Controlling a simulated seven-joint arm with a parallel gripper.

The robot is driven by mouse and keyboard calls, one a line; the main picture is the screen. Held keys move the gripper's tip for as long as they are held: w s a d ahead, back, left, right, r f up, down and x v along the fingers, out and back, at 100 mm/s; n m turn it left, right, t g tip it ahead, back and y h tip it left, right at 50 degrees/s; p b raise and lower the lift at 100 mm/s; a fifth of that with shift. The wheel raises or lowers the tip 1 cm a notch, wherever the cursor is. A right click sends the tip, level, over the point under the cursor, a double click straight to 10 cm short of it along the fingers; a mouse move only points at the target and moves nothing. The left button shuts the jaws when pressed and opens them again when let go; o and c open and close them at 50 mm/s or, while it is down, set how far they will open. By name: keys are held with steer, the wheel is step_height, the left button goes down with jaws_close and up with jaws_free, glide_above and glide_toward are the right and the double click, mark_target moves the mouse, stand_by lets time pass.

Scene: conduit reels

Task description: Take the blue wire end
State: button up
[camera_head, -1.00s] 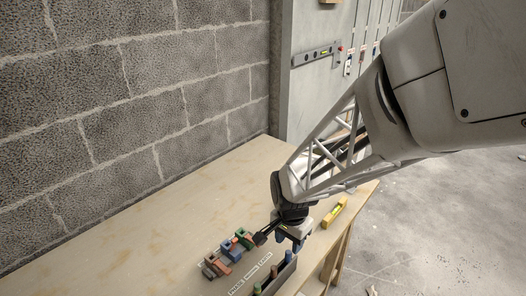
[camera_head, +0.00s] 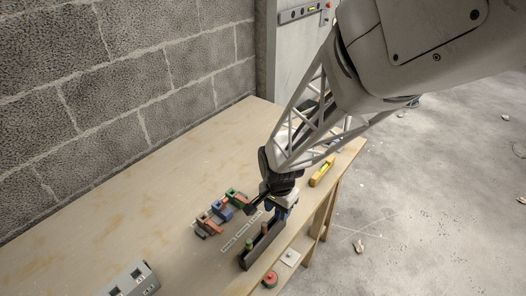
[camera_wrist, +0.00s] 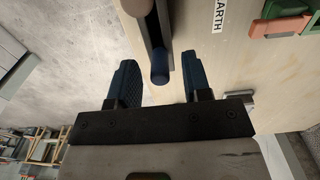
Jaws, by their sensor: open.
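In the wrist view the blue wire end (camera_wrist: 160,70) is a short rounded blue stub at the end of a dark holder (camera_wrist: 156,35). My gripper (camera_wrist: 158,61) is open, with one dark blue finger on each side of the stub. I see a gap on both sides and no contact. In the head view my gripper (camera_head: 283,206) is low over the far end of the dark narrow holder (camera_head: 258,254) on the bench, and it hides the blue end there. A green end (camera_head: 249,244) and a brown end (camera_head: 264,228) stand in the holder.
Red, blue and green clamp-like pieces (camera_head: 222,210) sit left of the holder, with white labels (camera_head: 240,231) between. A yellow level (camera_head: 322,172) lies at the bench's right edge. A grey box (camera_head: 133,281) stands at front left. The bench's left side is clear.

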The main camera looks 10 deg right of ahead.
steer(key=shift+c, duration=0.2)
jaws_close()
steer(key=shift+r, duration=1.15)
stand_by(0.8)
steer(key=shift+r, duration=3.3)
